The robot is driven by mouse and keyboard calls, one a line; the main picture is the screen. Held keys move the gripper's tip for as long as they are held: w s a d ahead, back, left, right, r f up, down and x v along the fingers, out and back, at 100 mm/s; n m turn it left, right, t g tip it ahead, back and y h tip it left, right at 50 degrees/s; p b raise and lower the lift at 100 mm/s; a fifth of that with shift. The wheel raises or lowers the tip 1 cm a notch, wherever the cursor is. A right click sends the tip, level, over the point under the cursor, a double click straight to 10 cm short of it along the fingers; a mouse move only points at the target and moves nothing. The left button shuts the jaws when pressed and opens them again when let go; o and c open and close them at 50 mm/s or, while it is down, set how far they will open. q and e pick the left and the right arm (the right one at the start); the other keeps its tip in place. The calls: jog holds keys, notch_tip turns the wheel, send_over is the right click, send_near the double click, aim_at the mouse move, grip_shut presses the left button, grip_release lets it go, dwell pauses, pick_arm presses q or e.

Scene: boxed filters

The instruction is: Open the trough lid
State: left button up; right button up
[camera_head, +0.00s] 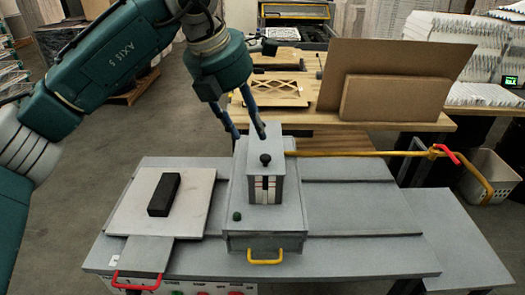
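A grey metal trough-like box (240,235) sits in the middle of the grey bench, with a yellow handle (265,258) low on its front. A smaller upright grey housing (288,185) stands on it, with a black knob (265,160) and a slotted front. A small green knob (237,216) is at the box's front left. I cannot tell which part is the lid. My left gripper (248,136) points down over the back of the box, fingers apart and nothing between them. Its fingertips are close to the housing's rear left; contact is unclear. My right gripper is not in view.
A black block (164,195) lies on a pale plate (190,214) at left, with a red handle (136,282) in front. A yellow rod (350,153) runs right from the housing to a lever. Cardboard (380,99) stands on the wooden table behind. The bench's right side is clear.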

aim_at(265, 157)
pick_arm(q)
jog(key=p+x, duration=0.3)
jog(key=x, duration=0.6)
jog(key=shift+d+f, duration=0.25)
jog(key=shift+w+d+f, duration=0.1)
jog(key=shift+f, duration=0.35)
jog(key=shift+c, duration=0.5)
grip_shut()
